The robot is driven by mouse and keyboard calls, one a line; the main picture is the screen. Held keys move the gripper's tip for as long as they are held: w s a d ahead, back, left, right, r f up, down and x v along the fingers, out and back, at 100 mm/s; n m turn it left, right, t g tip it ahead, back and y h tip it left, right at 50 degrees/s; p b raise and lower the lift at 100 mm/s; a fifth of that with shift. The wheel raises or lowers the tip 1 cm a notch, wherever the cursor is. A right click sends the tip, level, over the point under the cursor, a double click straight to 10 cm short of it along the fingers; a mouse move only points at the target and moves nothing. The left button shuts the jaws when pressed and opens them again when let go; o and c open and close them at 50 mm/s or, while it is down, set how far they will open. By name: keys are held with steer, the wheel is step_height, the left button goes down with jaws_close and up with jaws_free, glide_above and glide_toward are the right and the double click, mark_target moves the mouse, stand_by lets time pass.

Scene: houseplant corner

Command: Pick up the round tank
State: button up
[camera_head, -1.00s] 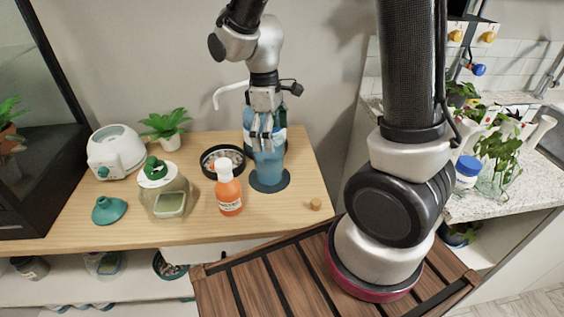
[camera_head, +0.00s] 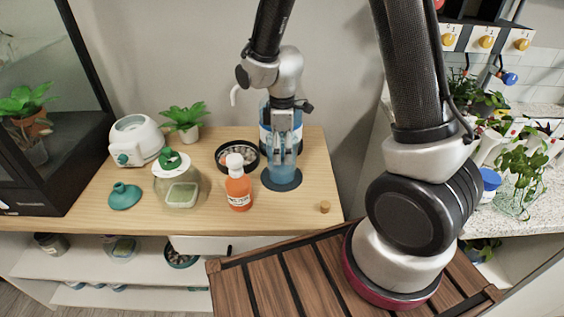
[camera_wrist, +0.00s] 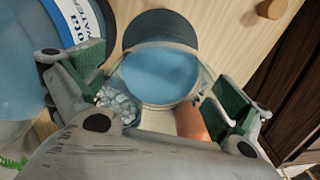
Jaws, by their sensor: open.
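The round tank, a clear cylinder with blue liquid (camera_head: 282,172), stands upright on a dark round mat (camera_head: 280,184) near the right end of the wooden table. My gripper (camera_head: 285,148) is at the tank's top, pointing down. In the wrist view my open gripper (camera_wrist: 160,88) has one green-padded finger on each side of the round tank (camera_wrist: 160,75), which shows from above. The pads look apart from its rim. The wrist parts hide the tank's near side.
A large blue bottle (camera_head: 265,135) with a white label stands close behind, beside the left finger in the wrist view. An orange bottle (camera_head: 238,187), a dark bowl of pebbles (camera_head: 238,168) and a green-lidded jar (camera_head: 182,195) are left. A cork (camera_head: 325,206) lies right.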

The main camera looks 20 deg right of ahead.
steer(key=shift+f, duration=0.55)
